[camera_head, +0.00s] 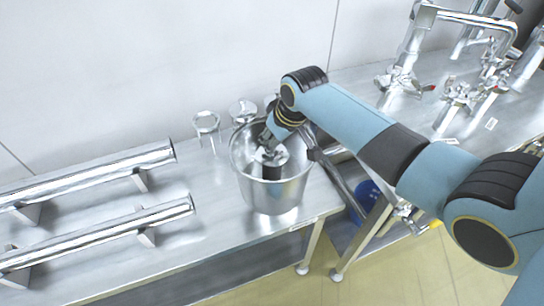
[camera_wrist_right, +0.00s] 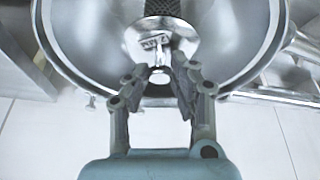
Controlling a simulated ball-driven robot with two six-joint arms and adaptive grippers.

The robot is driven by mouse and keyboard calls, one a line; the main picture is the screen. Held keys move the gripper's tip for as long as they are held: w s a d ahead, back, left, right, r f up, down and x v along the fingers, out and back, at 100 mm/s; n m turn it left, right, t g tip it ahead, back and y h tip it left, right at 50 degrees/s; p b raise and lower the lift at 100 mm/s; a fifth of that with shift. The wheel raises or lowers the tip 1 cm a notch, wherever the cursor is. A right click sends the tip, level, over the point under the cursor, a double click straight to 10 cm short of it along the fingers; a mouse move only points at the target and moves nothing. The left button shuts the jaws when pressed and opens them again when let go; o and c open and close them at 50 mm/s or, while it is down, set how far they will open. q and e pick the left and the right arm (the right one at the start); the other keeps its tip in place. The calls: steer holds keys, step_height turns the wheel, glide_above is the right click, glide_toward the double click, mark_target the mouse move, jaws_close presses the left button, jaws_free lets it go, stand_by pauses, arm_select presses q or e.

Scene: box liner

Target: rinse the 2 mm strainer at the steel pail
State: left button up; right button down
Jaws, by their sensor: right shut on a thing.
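The steel pail (camera_head: 272,198) stands on the metal bench near the middle of the head view. My right gripper (camera_head: 266,138) reaches down into its mouth. In the right wrist view my right gripper (camera_wrist_right: 160,82) is shut on the small metal grip of a strainer (camera_wrist_right: 147,42). The strainer has a round shiny end plate and a dark mesh body, which also shows inside the pail in the head view (camera_head: 271,171). Marks on the plate are too small to read surely. The pail's wall (camera_wrist_right: 75,35) surrounds the strainer. My left gripper is out of view.
Two long steel tubes (camera_head: 95,175) lie on supports at the left. Several small round metal pieces (camera_head: 206,121) stand behind the pail. Pipes and valves (camera_head: 400,75) fill the back right. A blue container (camera_head: 367,200) sits below, right of the pail.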

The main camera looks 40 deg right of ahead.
steer(key=shift+r+p, duration=1.8)
steer(key=shift+r, duration=0.95)
step_height(320, 180, up, 15)
steer(key=shift+r, duration=0.2)
stand_by(1.2)
steer(key=shift+r, duration=1.9)
steer(key=shift+f+b, duration=0.15)
steer(key=shift+b, duration=0.2)
